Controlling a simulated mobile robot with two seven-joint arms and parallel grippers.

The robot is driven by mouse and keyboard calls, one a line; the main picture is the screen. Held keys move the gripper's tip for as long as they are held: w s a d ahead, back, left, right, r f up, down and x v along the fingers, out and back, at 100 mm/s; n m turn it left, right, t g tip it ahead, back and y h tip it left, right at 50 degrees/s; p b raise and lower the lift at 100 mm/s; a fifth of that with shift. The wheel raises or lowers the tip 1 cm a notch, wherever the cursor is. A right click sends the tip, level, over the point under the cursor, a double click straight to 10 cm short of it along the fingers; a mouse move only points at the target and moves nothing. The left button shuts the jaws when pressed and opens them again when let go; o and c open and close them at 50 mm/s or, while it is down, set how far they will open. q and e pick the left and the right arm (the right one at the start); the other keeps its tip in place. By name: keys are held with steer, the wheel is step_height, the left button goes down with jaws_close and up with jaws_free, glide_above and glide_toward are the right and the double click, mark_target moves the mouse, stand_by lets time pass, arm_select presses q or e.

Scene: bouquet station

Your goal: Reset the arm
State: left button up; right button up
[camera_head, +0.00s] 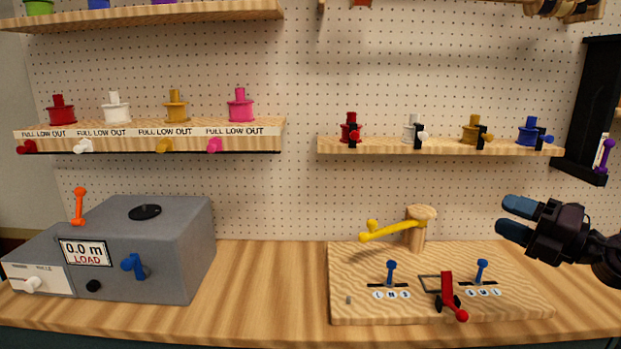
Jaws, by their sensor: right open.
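My right gripper (512,218) comes in from the right edge, pointing left, with its two blue-tipped fingers apart and nothing between them. It appears in front of the right end of the wooden control board (345,290), apart from everything around it. The board carries a yellow lever (390,231) on a wooden post (417,232), two blue levers (391,271) (481,270) in slots, and a red lever (449,290) with its knob toward the front. My left gripper is not in view.
A grey machine (170,250) reading "0.0 m LOAD" stands at the left, with an orange lever (79,207) and a blue handle (134,265). Shelves with coloured spools (240,108) hang behind. A black holder (590,110) hangs at right. The table middle (270,280) is clear.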

steer(key=s+a+f+m+t+h, duration=0.1)
steer(key=s+f+m+h, duration=0.25)
steer(key=f+m, duration=0.45)
steer(key=s+f+m+t+h, duration=0.1)
steer(key=s+f+m+h, duration=0.3)
steer(key=f, duration=0.6)
steer(key=s+a+f+m+t+h, duration=0.1)
steer(key=s+f+m+t+h, duration=0.15)
steer(key=s+f+m, duration=0.45)
steer(key=s+a+f+m+g+h, duration=0.1)
steer(key=s+a+f+m+g, duration=0.1)
steer(key=s+f, duration=0.3)
steer(key=s+a+f+m+g, duration=0.3)
steer(key=s+f+m, duration=0.1)
steer(key=s+f, duration=0.1)
steer(key=s+a+f+m+g+h+p, duration=0.1)
steer(key=s+a+f+m+g, duration=0.2)
steer(key=s+f, duration=0.2)
step_height(320, 180, down, 2)
steer(key=shift+f+m+h, duration=0.15)
steer(key=shift+m+h, duration=0.15)
steer(key=shift+m, duration=0.1)
